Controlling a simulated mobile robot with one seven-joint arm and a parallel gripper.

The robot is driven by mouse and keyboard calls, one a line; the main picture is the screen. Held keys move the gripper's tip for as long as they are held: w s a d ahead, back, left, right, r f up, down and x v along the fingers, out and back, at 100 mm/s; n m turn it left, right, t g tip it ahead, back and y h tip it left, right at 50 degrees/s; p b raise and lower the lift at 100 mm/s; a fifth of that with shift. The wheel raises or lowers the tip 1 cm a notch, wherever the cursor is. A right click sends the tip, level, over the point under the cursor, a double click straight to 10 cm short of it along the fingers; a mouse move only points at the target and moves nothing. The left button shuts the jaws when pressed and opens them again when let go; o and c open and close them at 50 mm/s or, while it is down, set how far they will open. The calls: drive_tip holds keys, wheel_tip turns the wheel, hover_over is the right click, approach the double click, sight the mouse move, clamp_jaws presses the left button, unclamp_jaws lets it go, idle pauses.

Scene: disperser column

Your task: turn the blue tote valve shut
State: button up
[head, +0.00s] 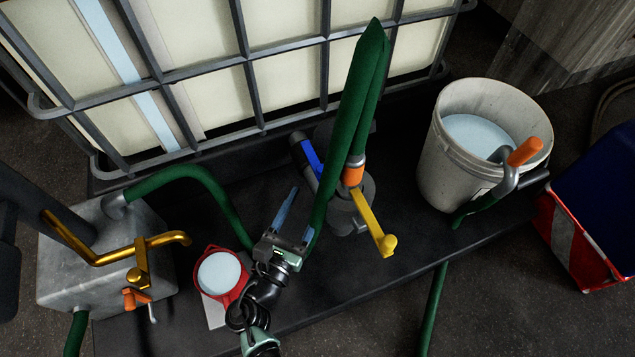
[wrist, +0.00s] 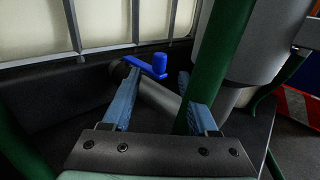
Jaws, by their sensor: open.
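The blue tote valve handle (head: 308,157) is a lever on a grey pipe stub low at the front of the caged tote. In the wrist view the handle (wrist: 150,66) shows its arm and a raised knob, just beyond and between my fingertips. My gripper (head: 297,212) is below the handle in the head view, its fingers pointing up toward it. In the wrist view my gripper (wrist: 158,80) has its pale blue fingers wide apart, with nothing held. A gap shows between fingertips and handle.
The green hose (head: 345,120) runs close beside my right finger; I cannot tell whether they touch. A yellow lever (head: 375,225) is to the right. A red-rimmed cup (head: 220,272), a grey box (head: 90,260) with a golden crank and a white bucket (head: 435,170) stand around.

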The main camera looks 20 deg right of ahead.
sight(320, 175)
drive_tip(key=b+x, duration=0.2)
drive_tip(key=x, duration=0.4)
drive_tip(key=shift+w+d+b, duration=0.15)
drive_tip(key=shift+b, duration=0.15)
clamp_jaws()
idle(1.1)
